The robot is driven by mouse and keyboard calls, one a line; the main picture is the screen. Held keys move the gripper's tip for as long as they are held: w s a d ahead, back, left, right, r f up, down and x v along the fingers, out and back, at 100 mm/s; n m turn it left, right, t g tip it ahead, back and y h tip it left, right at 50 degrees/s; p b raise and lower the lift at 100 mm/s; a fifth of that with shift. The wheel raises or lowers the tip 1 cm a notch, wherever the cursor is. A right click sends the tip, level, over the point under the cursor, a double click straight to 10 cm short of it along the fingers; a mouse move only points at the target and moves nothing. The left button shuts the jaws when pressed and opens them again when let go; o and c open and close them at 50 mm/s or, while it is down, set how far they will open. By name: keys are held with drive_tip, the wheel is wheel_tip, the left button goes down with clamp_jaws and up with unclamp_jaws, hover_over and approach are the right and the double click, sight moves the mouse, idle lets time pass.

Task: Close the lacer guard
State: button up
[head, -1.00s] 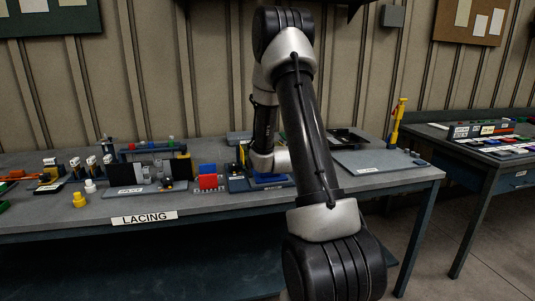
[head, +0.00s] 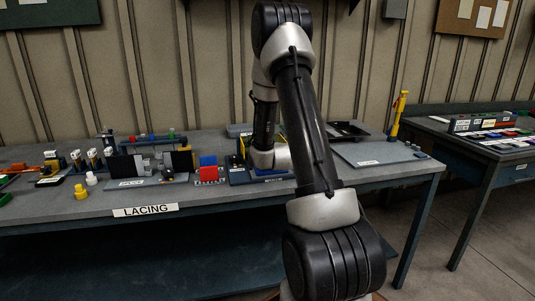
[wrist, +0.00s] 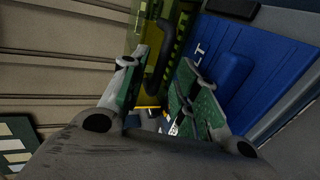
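The lacer guard is a see-through yellow panel (wrist: 185,22) with black marks, in the upper middle of the wrist view. A black bar-like handle (wrist: 161,68) stands on it. My gripper (wrist: 165,60) has its two green-padded fingers apart, one on each side of the handle; I cannot tell whether either touches it. A blue block (wrist: 228,72) on a blue base with white lettering lies right of the fingers. In the head view the lacer's dark blue base (head: 240,177) and a bit of yellow show on the bench, mostly behind my arm, and my gripper is hidden.
The grey bench (head: 90,222) bears a LACING label (head: 145,210). Left of the lacer stand a red and blue block (head: 208,172), a dark fixture (head: 125,167) and a yellow knobbed piece (head: 81,191). A grey plate (head: 370,154) and a yellow upright tool (head: 398,115) are at right.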

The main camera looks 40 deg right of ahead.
drive_tip(key=v, duration=0.7)
drive_tip(key=shift+s, duration=0.3)
drive_tip(key=shift+a, duration=0.15)
